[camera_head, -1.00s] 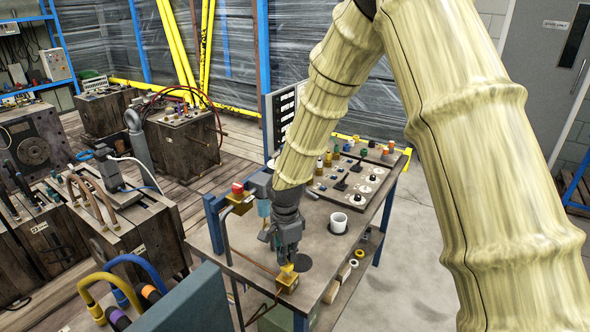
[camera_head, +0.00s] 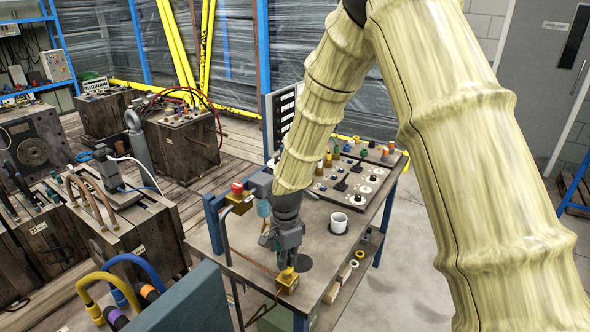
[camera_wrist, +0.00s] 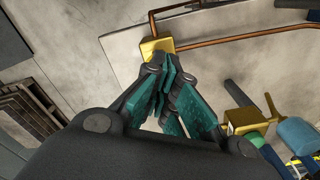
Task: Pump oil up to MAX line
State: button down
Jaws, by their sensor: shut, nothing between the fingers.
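My gripper (camera_head: 287,264) points down over the near end of the bench, its fingers closed together with nothing between them. A small brass-yellow block (camera_head: 288,281) sits at the bench's near edge, just under the fingertips. In the wrist view the closed fingers (camera_wrist: 168,82) end beside this block (camera_wrist: 155,46), and copper pipe runs from it. I cannot tell whether they touch. A second brass block with a red knob (camera_head: 237,188) and a bluish cup-like part (camera_head: 264,208) stand left of my wrist. The bluish part also shows in the wrist view (camera_wrist: 297,133). No oil level or MAX line is readable.
Behind are a panel with knobs (camera_head: 350,180) and an upright board. A lower shelf holds small rings (camera_head: 345,272). Wooden-sided mould blocks (camera_head: 135,235) stand to the left. The floor at right is clear.

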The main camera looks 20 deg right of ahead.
jog(key=shift+s+f, duration=0.1)
jog(key=shift+f, duration=0.65)
jog(key=shift+r, duration=0.1)
jog(key=shift+r+p, duration=1.4)
jog(key=shift+r, duration=0.7)
notch_tip(320, 180, up, 6)
jog(key=p, duration=0.4)
jog(key=shift+p, duration=0.3)
jog(key=shift+a, duration=0.1)
